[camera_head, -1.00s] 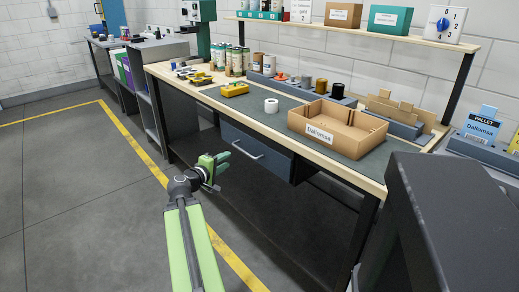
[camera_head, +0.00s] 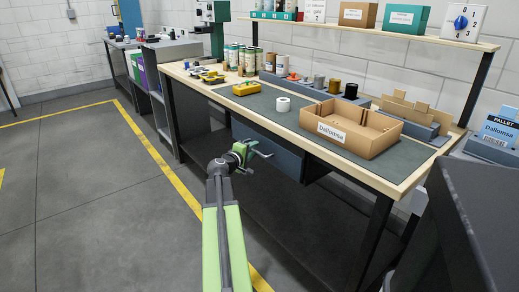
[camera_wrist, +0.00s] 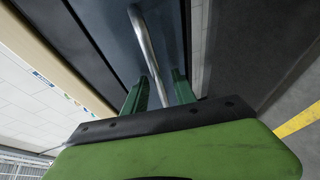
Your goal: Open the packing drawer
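The packing drawer (camera_head: 284,161) has a dark blue front under the workbench top and looks closed. Its silver bar handle (camera_wrist: 143,38) crosses the wrist view at a slant and runs down between my gripper's two green fingers. My gripper (camera_wrist: 158,86) is open, with its fingers apart on either side of the bar. In the head view my gripper (camera_head: 262,149) is in front of the drawer's left part and hides part of the front and handle. I cannot tell whether a finger touches the bar.
The workbench (camera_head: 408,187) carries an open cardboard box (camera_head: 366,140), a white roll (camera_head: 283,104), a yellow tool (camera_head: 246,89) and several cans. A dark machine (camera_head: 478,230) stands at the front right. The floor (camera_head: 90,205) to the left is clear.

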